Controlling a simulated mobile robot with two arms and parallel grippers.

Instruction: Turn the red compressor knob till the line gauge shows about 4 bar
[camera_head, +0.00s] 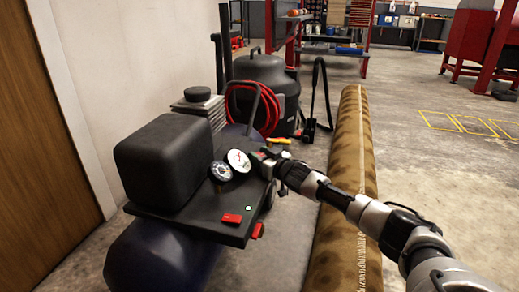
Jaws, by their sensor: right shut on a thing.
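The compressor (160,225) stands at the left with a dark top plate, a black box and a dark tank below. My left gripper is not in view.
A red switch (232,218) lies on the plate's front corner, with another red part (258,230) below its edge. A rolled rug (345,200) stretches along the floor under my right arm. A black vacuum (267,85) and red hose (245,108) stand behind.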

